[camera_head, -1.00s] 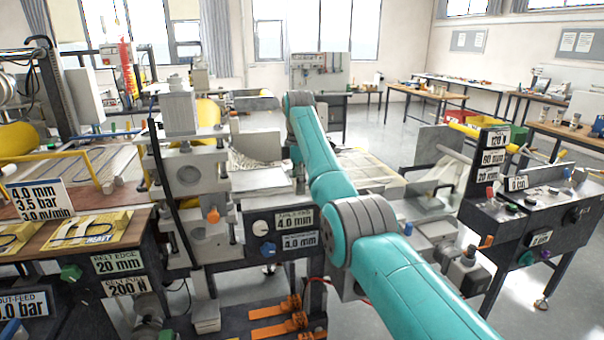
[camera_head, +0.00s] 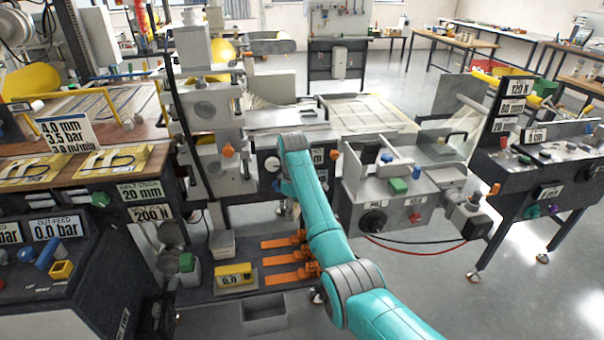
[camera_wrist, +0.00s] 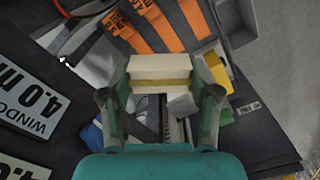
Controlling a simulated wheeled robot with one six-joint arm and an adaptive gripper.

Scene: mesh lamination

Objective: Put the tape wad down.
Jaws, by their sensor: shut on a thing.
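The tape wad (camera_wrist: 160,68) appears as a cream block with a yellow band in the wrist view. My gripper (camera_wrist: 160,92) is shut on it, one finger on each side. Dark panels and orange tools lie beyond and below the wad; I cannot tell its height above them. In the head view my teal arm reaches to the front of the machine, and the gripper and wad are hidden there.
The low dark shelf (camera_head: 212,290) carries orange tools (camera_head: 290,257), a yellow gauge box (camera_head: 233,274) and a pale container (camera_head: 222,243). A grey open bin (camera_head: 264,313) is in front.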

